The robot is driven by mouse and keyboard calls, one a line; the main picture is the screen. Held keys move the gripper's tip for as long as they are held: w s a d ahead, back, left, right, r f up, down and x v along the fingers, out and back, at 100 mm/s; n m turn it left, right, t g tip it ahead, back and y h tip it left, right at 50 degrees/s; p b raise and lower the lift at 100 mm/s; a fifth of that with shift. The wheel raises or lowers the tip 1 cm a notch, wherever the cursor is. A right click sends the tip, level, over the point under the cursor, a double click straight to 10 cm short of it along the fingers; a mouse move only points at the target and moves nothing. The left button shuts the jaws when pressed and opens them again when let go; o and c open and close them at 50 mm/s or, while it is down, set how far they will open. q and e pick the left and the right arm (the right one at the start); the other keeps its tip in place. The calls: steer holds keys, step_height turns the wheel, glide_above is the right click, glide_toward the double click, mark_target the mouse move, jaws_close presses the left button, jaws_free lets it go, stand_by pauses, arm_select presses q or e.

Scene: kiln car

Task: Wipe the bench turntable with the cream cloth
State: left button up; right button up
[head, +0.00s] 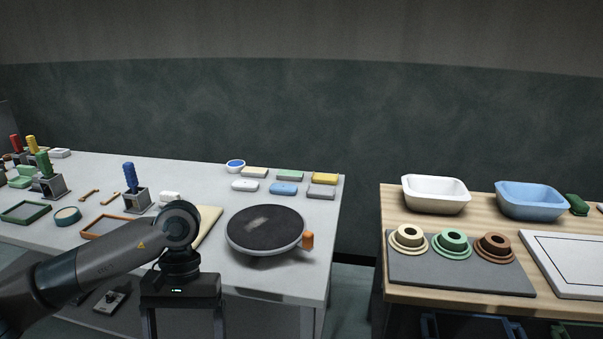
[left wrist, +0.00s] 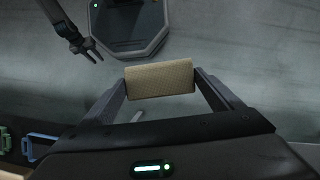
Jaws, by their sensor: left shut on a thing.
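The bench turntable (head: 265,229) stands near the right front of the grey bench. In the left wrist view the left gripper (left wrist: 160,84) is shut on the cream cloth (left wrist: 159,76), a tan folded block above the floor. My right gripper (left wrist: 88,51) shows there with its fingers apart and empty.
Several sponge-like blocks (head: 284,189) and a blue-filled bowl (head: 235,166) lie behind the turntable. Blue (head: 129,174) and other coloured handles stand in holders to the left. A gap separates the bench from a wooden table (head: 450,297) with basins and rings.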

steer(key=shift+s+f, duration=0.5)
steer(key=shift+f, duration=0.25)
steer(key=shift+w, duration=0.1)
stand_by(0.7)
